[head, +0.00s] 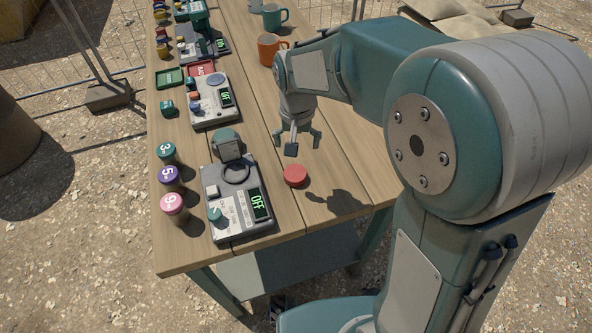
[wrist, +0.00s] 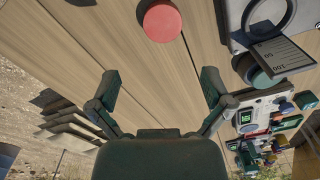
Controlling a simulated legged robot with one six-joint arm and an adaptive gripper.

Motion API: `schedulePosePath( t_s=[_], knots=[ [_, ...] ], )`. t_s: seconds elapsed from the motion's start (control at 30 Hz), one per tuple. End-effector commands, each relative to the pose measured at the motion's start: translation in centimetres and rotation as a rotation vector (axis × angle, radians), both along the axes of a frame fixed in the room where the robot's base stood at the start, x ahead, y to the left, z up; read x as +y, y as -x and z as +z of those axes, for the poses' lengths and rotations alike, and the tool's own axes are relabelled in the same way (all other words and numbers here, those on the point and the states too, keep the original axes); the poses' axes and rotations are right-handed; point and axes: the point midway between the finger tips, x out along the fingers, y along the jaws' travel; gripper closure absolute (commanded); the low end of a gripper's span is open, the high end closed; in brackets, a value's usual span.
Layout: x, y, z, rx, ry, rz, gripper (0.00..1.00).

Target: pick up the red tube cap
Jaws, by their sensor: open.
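The red tube cap (head: 295,175) lies on the wooden table, just right of the near grey device. It also shows in the wrist view (wrist: 163,21) at the top, beyond and between my fingers. My gripper (head: 298,143) is above the table, behind the cap as the head view sees it. Its fingers are spread and empty. In the wrist view the two fingers of my gripper (wrist: 157,82) stand wide apart over bare wood, and the cap is not between their tips.
The near grey device (head: 236,198) with a ring and an OFF display stands left of the cap. Several capped jars (head: 173,203) line the left edge. A second device (head: 212,101), an orange mug (head: 270,48) and a teal mug (head: 273,17) stand farther back. Wood around the cap is clear.

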Motion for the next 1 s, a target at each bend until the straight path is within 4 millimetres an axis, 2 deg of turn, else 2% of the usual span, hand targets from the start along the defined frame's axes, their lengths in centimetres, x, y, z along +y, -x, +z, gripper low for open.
schedulePosePath(
  t_s=[0.17,0.43,0.67,0.9,1.0],
  knots=[
    [0.5,-0.6,-1.6,0.023,0.004,-0.006,0.0],
    [0.2,-0.6,-5.7,0.024,0.002,-0.007,0.0],
    [0.2,-0.6,-7.7,0.023,0.001,-0.006,0.0],
    [0.2,-0.6,-11.3,0.023,0.002,-0.006,0.0],
    [0.2,-0.6,-11.8,0.021,0.002,-0.006,0.0]
  ],
)
